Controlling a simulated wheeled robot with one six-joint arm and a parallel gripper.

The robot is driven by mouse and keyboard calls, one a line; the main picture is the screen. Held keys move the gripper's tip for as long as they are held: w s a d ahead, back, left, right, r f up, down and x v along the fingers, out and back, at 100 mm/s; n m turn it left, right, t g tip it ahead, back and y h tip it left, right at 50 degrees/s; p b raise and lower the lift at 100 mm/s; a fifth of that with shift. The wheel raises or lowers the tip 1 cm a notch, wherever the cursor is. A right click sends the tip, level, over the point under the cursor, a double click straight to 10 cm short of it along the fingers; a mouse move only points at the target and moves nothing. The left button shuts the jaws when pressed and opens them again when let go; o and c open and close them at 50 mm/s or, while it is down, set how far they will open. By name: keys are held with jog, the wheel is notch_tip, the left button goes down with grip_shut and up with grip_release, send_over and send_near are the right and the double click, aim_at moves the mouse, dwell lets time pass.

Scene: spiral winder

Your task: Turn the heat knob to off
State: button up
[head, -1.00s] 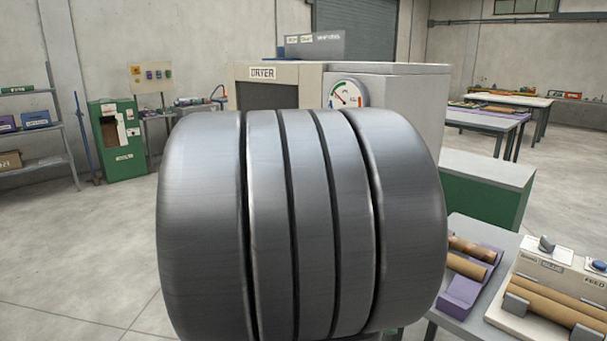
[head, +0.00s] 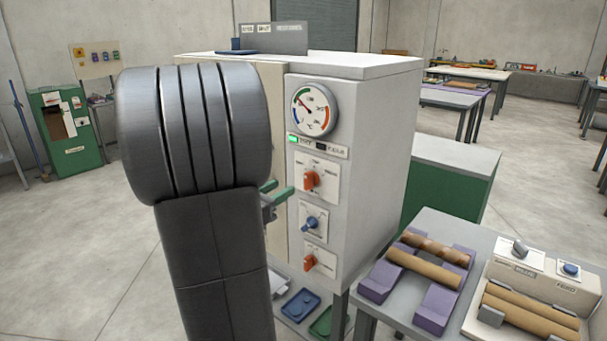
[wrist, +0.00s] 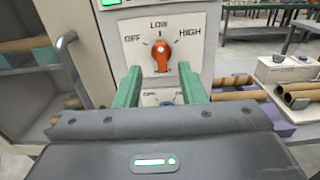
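An orange knob (wrist: 161,54) on a white plate marked OFF, LOW and HIGH stands just ahead in the wrist view. Its upper end points up, about at LOW. In the head view it appears to be the upper orange knob (head: 311,180), below the gauge; its small lettering is unreadable there. My gripper (wrist: 160,68) has two green fingers, apart, with nothing between them. The knob shows between and just beyond the fingertips, seemingly untouched. In the head view my gripper (head: 278,194) is left of the knob, partly hidden by my arm.
The dryer panel (head: 345,120) carries a round gauge (head: 315,110) and a green light. A blue knob (head: 312,223) and a lower orange knob (head: 309,262) sit below. A table (head: 365,315) with tubes on purple cradles (head: 378,283) stands to the right.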

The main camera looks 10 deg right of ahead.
aim_at(306, 175)
jog(key=p+x, duration=0.1)
jog(key=x, duration=0.8)
jog(key=shift+w+d, duration=0.25)
jog(key=shift+d, duration=0.1)
grip_shut()
